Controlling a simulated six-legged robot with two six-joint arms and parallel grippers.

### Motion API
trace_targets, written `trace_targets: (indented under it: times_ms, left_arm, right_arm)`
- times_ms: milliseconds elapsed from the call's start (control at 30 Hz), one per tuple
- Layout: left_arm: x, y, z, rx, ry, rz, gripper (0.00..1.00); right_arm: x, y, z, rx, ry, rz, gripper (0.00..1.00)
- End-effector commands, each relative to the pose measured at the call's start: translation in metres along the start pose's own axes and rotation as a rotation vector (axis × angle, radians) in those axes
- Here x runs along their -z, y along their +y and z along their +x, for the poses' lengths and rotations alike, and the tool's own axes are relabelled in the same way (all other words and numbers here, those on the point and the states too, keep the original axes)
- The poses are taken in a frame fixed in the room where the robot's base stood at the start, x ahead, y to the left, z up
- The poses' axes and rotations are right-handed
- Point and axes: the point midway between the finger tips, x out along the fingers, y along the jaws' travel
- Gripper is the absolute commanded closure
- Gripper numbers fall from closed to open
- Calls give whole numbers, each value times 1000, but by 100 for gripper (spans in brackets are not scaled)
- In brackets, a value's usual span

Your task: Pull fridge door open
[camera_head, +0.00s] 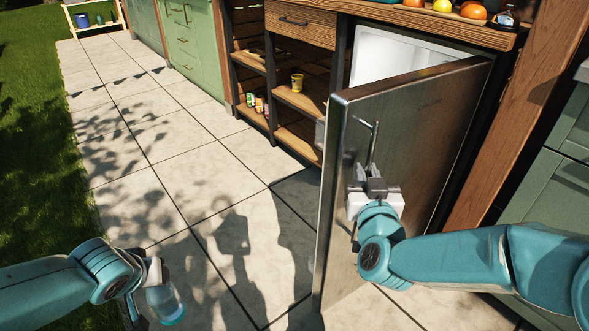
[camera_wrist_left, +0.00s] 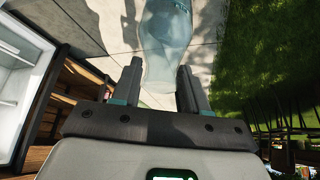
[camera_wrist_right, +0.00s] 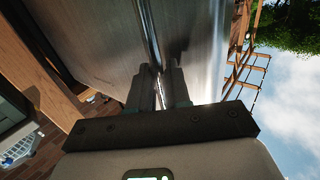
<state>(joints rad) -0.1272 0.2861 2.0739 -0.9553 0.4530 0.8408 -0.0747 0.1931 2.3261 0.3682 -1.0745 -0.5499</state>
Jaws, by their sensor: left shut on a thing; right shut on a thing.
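The fridge door (camera_head: 425,120) is a brushed metal panel that stands partly open, with the white fridge inside (camera_head: 395,52) showing behind it. Its upright bar handle (camera_head: 373,141) is on the front face near the door's free edge. My right gripper (camera_head: 371,178) is shut on the handle; the right wrist view shows the fingers (camera_wrist_right: 158,88) on either side of the bar. My left gripper (camera_wrist_left: 158,85) is shut on a clear bluish bottle (camera_wrist_left: 166,40), held over the paving at the lower left of the head view (camera_head: 164,304).
A wooden shelf unit (camera_head: 290,97) with a yellow cup (camera_head: 297,83) and small jars (camera_head: 258,104) stands left of the fridge. Fruit (camera_head: 473,11) and a dark bottle (camera_head: 507,18) sit on the counter above. Paving (camera_head: 180,150) left of the door is clear.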

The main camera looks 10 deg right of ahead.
Motion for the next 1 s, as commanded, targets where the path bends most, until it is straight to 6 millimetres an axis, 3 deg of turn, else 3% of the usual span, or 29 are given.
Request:
trace_targets:
  times_ms: [600,633,667,1000]
  left_arm:
    - [4,-1,1,-1,4,0,100]
    - [4,-1,1,-1,4,0,100]
    - [4,-1,1,-1,4,0,100]
    - [2,0,0,-1,4,0,100]
  right_arm:
    - [1,2,2,-4,3,0,100]
    - [1,2,2,-3,3,0,80]
    - [1,2,2,-3,3,0,70]
    - [0,2,1,1,-1,-1,69]
